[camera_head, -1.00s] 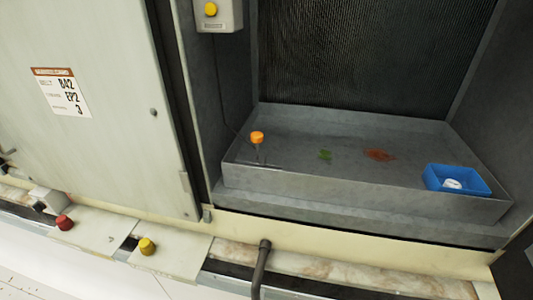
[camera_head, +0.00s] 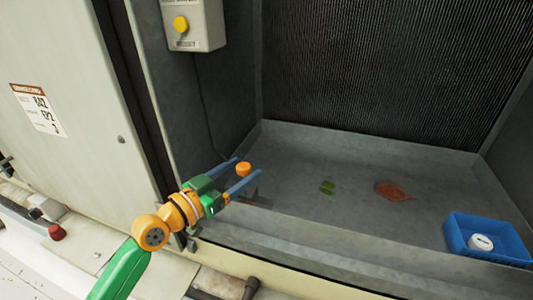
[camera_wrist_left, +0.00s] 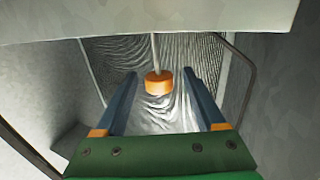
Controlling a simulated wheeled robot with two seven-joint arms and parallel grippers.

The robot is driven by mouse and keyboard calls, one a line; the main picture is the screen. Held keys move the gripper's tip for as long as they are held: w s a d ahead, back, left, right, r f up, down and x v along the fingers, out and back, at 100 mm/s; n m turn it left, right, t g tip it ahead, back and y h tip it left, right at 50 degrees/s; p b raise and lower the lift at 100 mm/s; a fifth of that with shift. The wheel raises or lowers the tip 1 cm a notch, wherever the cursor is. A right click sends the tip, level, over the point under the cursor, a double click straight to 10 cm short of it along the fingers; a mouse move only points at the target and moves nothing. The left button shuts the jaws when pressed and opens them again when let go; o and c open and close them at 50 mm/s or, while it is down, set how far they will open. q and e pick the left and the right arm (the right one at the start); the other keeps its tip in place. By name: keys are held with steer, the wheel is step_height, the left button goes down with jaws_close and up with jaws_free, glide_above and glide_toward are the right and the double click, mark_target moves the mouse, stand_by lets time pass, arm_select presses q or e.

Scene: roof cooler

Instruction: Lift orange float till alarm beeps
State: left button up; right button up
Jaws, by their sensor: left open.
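The orange float (camera_head: 243,169) is a small orange cylinder on a thin stem, near the left end of the grey basin. My left gripper (camera_head: 246,172) is open, its two blue fingers reaching toward the float from the left. In the left wrist view the float (camera_wrist_left: 158,82) shows between and beyond the two open fingers (camera_wrist_left: 160,85), with no visible contact. The alarm box (camera_head: 193,24) with a yellow button is on the wall at the upper left. My right gripper is out of view.
The grey basin (camera_head: 330,228) holds a green leaf (camera_head: 327,187), a reddish-brown leaf (camera_head: 393,191) and a blue basket (camera_head: 484,252) with a white round item (camera_head: 481,242). A cabinet door panel (camera_head: 75,75) stands left.

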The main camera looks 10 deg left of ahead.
mark_target(249, 165)
arm_select(q)
steer(key=shift+w+d+r+p, duration=0.2)
steer(key=shift+w+d+r, duration=0.1)
steer(key=shift+w, duration=0.1)
steer(key=shift+w+d+r+p, duration=0.15)
steer(key=shift+w+d, duration=0.1)
steer(key=shift+w, duration=0.15)
steer(key=shift+x, duration=0.9)
steer(key=shift+w+d+f, duration=0.2)
steer(key=shift+w+f, duration=0.1)
steer(key=shift+f, duration=0.1)
steer(key=shift+s+a+r, duration=0.1)
steer(key=shift+s, duration=0.05)
steer(key=c, duration=0.4)
jaws_close()
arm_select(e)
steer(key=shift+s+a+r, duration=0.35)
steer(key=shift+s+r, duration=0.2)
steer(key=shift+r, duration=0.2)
